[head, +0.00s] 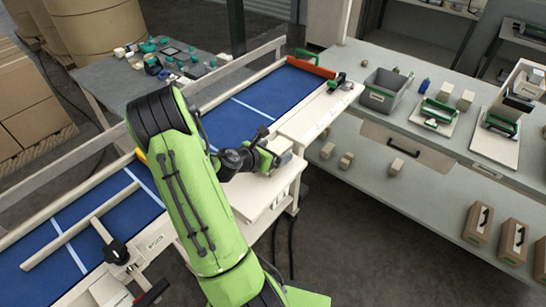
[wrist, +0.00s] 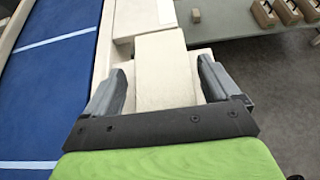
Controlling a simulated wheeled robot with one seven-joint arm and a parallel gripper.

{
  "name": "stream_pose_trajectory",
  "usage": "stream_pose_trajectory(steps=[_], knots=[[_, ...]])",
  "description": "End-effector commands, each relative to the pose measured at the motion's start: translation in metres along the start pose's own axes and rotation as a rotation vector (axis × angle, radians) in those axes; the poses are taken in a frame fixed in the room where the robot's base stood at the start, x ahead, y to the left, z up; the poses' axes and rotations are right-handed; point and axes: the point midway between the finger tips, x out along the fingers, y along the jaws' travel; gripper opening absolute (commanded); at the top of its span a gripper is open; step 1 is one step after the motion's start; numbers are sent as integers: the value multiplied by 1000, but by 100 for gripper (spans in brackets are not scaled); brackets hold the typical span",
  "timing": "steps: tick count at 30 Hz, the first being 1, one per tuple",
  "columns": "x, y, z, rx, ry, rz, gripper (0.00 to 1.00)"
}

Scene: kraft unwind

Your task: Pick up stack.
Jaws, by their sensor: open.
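A cream, block-like stack (wrist: 162,78) lies between the two grey fingers of my gripper (wrist: 163,72) in the wrist view. The fingers stand apart, with a visible gap on each side of it. Its near end is hidden behind the dark gripper bar, and I cannot make out separate layers. In the head view my gripper (head: 283,156) is low over the cream side shelf (head: 262,196) beside the blue belt. My arm and gripper hide most of the stack there.
The blue belt table (head: 246,108) with a cream rail runs along the left of my gripper. A grey workbench (head: 375,135) on the right holds a grey bin (head: 388,92) and green-handled tools. Brown boxes (head: 478,222) stand on its lower shelf. Dark floor lies between.

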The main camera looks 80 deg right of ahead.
Motion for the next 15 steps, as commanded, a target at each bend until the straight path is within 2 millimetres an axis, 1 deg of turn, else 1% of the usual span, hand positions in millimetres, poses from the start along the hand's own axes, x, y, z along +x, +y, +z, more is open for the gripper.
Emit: stream_pose_trajectory(steps=[1,2,12,13,15], knots=[[0,0,0,0,0,0,89],[0,0,0,0,0,0,85],[-1,0,0,0,1,-1,33],[-1,0,0,0,1,-1,30],[-1,0,0,0,0,-1,29]])
